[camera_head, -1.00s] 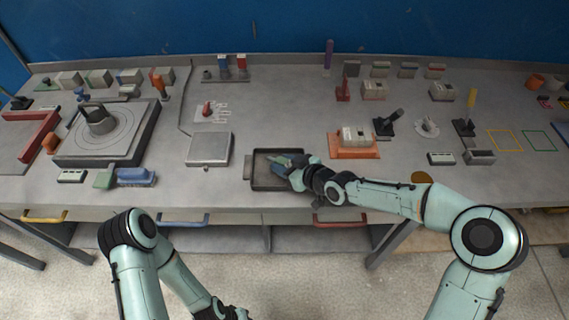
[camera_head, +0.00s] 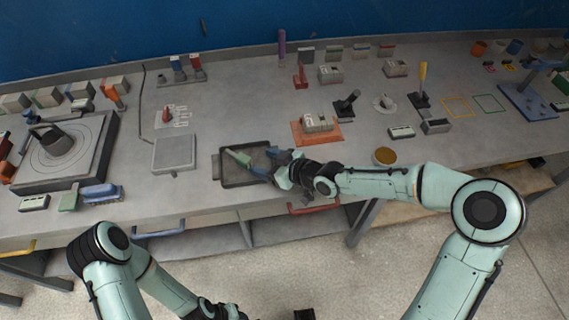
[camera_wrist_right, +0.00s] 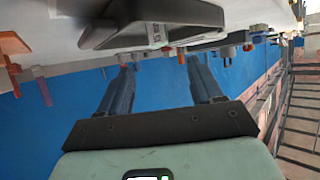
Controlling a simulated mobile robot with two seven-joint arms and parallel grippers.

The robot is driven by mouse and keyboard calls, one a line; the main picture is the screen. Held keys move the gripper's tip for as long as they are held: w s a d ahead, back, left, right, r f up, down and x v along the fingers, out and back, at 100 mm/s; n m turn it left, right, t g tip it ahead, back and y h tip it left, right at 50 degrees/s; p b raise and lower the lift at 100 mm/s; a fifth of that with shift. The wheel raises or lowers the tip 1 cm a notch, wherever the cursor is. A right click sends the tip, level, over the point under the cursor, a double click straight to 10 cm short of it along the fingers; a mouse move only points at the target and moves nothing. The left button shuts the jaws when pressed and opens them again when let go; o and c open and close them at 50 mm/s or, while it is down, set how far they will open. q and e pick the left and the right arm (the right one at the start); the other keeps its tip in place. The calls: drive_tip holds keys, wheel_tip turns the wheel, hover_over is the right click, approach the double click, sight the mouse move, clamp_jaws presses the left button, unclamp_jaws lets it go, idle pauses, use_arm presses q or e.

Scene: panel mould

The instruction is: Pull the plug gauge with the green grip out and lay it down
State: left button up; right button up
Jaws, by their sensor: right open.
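A green-gripped piece (camera_head: 239,157), which looks like the plug gauge, lies slanted in the shallow dark tray (camera_head: 230,183) near the table's front edge. My right gripper (camera_head: 266,168) is low at the tray's right side, beside the green piece. Its blue fingers are spread. In the right wrist view my right gripper (camera_wrist_right: 160,68) has nothing between its fingers. Whether a finger still touches the piece I cannot tell. My left gripper (camera_head: 220,310) is low at the bottom edge, clear of the table, and its jaws are not readable.
A grey flat box (camera_head: 174,153) stands left of the tray, and an orange fixture (camera_head: 304,138) with a pale block is behind and right. A round turntable plate (camera_head: 62,160) fills the left. Several small blocks line the back. The table behind the tray is clear.

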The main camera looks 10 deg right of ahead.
use_arm(q)
drive_tip(key=w+r+p, duration=0.1)
drive_tip(key=r, duration=0.1)
drive_tip(key=w+r+p, duration=0.2)
drive_tip(key=r, duration=0.1)
drive_tip(key=shift+w, duration=0.2)
use_arm(e)
drive_tip(key=v, duration=0.7)
drive_tip(key=shift+d, duration=0.2)
drive_tip(key=shift+s+r, duration=0.1)
drive_tip(key=shift+s, duration=0.05)
use_arm(q)
drive_tip(key=shift+s+d+f, duration=0.1)
drive_tip(key=shift+s, duration=0.05)
use_arm(e)
drive_tip(key=shift+s, duration=0.1)
